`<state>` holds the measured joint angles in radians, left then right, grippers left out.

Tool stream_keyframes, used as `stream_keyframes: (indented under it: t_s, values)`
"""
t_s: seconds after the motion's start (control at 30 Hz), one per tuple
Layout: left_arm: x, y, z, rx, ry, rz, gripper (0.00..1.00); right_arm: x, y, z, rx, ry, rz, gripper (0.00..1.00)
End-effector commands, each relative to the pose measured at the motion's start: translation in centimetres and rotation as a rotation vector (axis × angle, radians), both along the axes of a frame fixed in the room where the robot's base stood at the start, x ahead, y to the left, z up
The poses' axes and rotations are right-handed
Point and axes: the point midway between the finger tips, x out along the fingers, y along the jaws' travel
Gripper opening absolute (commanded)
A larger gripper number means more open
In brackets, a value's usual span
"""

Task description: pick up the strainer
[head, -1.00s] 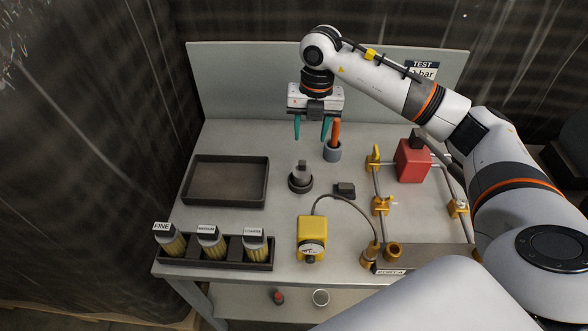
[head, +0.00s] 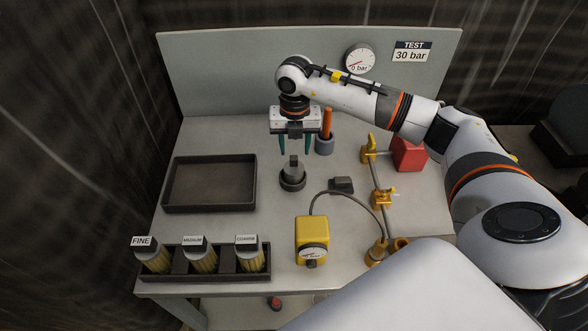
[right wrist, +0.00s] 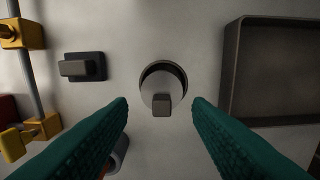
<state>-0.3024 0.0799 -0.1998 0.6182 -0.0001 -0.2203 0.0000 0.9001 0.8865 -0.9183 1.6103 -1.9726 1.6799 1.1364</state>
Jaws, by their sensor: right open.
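A grey round piece with a square knob on top (head: 292,172) sits in a dark round holder (head: 293,185) mid-table; it looks like the strainer, though no label marks it. In the right wrist view the piece (right wrist: 160,84) lies between the fingertips, apart from both. My right gripper (head: 296,150) is open, fingers pointing down, above and just behind the piece. Three mesh cartridges labelled FINE (head: 154,257), MEDIUM (head: 202,258) and COARSE (head: 249,256) stand in a dark rack at the front left. My left gripper is not in view.
An empty dark tray (head: 211,208) lies left of the holder. A grey cup with an orange-handled tool (head: 325,145) stands close behind right. A small dark block (head: 341,185), a yellow gauge box (head: 311,238) and yellow-fitted piping (head: 383,199) are to the right and front.

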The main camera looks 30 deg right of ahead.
Motion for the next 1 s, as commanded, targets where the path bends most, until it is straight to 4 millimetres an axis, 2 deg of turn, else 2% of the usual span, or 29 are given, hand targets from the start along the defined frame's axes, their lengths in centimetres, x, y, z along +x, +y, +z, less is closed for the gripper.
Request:
stream_keyframes:
  t_s: [0.17,0.3,0.43,0.73,0.77,1.0]
  values:
    - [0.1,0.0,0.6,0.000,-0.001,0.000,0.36,0.1,0.0,-1.2,0.000,0.002,0.001,0.45]
    - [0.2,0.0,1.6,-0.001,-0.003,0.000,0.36,0.3,-0.1,-3.3,0.000,0.004,0.000,0.45]
    - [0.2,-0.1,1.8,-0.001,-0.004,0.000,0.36,0.4,-0.1,-5.0,0.000,0.002,0.001,0.45]
    - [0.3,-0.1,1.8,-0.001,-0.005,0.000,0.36,0.4,-0.1,-5.7,0.000,0.000,0.002,0.45]
    - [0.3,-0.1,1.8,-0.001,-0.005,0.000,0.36,0.4,-0.1,-5.7,0.000,0.000,0.002,0.42]
    - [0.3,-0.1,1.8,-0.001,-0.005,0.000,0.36,0.4,-0.1,-5.7,0.000,0.000,0.001,0.03]
